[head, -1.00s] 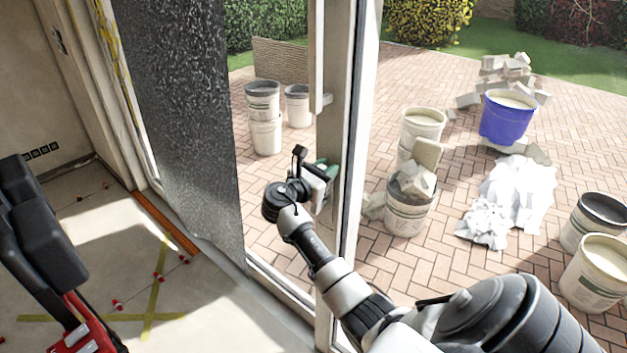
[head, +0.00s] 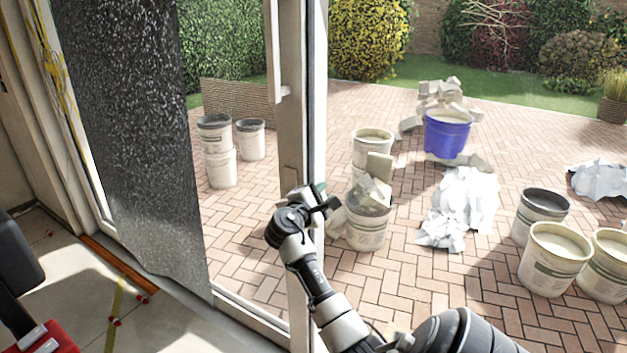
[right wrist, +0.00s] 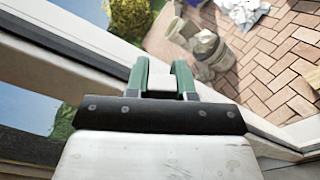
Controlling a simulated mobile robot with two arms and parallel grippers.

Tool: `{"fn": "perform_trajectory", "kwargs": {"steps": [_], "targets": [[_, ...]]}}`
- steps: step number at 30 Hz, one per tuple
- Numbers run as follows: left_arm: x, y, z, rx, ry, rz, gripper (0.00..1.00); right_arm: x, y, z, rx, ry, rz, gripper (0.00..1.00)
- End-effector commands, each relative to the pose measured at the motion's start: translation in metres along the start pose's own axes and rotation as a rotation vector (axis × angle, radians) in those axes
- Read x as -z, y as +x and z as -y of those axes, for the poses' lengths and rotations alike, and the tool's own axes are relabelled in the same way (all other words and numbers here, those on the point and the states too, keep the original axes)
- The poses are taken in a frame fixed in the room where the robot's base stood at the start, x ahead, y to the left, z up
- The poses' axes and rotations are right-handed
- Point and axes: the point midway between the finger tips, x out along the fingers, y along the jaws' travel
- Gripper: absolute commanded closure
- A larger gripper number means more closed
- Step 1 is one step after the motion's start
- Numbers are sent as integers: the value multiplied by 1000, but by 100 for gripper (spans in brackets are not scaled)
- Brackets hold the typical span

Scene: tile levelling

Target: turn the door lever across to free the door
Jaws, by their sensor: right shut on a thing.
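The glass door's pale frame post (head: 299,130) stands upright in the middle of the head view. My right gripper (head: 319,190) is at this post, at about mid-height of the picture. In the right wrist view its two green fingers (right wrist: 161,72) are shut on a short pale piece, the door lever (right wrist: 160,84), close to the frame. The gripper hides most of the lever in the head view, so its exact angle cannot be told. My left gripper is not in view.
A long white vertical bar (head: 272,50) is on the post above my gripper. A dark speckled sheet (head: 130,130) hangs to the left. Outside, a rubble bucket (head: 368,225), a blue bucket (head: 447,133) and white crumpled sheeting (head: 465,200) stand or lie on brick paving.

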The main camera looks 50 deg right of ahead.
Motion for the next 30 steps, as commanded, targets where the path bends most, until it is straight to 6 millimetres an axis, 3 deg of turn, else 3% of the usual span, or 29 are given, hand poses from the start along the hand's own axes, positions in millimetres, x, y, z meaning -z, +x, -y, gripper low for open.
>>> {"fn": "perform_trajectory", "kwargs": {"steps": [1, 3, 15, 30], "targets": [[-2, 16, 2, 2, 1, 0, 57, 5, -1, 15, 2, 45, -2, 100], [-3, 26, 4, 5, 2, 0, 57, 5, -1, 23, 1, 110, -2, 100], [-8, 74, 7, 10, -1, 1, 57, 14, 0, 56, 2, 396, -2, 100], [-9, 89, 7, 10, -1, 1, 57, 18, 0, 64, 3, 506, -2, 100]]}}
